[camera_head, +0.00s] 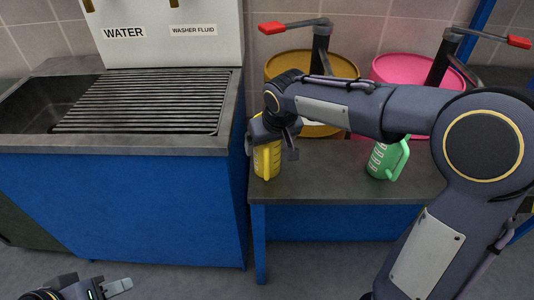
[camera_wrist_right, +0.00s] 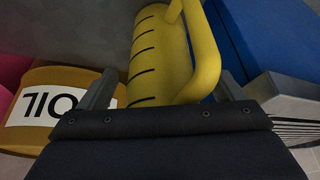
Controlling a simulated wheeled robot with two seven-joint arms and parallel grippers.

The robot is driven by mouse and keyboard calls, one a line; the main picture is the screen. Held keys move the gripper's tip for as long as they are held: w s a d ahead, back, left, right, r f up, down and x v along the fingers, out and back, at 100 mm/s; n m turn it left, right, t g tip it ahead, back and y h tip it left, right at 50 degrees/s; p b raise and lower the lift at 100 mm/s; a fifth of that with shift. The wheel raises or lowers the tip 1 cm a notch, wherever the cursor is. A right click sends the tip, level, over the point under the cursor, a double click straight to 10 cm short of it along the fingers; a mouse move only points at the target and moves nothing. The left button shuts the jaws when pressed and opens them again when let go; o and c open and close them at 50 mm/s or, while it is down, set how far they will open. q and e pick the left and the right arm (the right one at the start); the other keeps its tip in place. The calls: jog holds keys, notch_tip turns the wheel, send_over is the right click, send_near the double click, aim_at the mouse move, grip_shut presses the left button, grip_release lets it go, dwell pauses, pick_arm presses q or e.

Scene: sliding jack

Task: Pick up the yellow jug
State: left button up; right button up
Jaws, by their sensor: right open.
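The yellow jug (camera_head: 267,160) stands on the dark low bench, near its left end. In the right wrist view the jug (camera_wrist_right: 158,58) lies between the two fingers of my right gripper (camera_wrist_right: 166,80), with its handle toward the right finger. The fingers are spread apart, on either side of the jug. In the head view my right gripper (camera_head: 273,138) is over the jug's top and hides part of it. My left gripper (camera_head: 117,287) is low at the bottom left, away from the jug; its finger gap is unclear.
A green jug (camera_head: 387,160) stands on the bench (camera_head: 320,188) to the right, under my right arm. A yellow drum (camera_head: 290,65) and a pink drum (camera_head: 405,67) stand behind. A blue sink cabinet (camera_head: 120,200) with a ribbed drainboard (camera_head: 150,103) is close on the left.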

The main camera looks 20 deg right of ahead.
jog(key=c, duration=1.1)
jog(key=shift+r, duration=0.15)
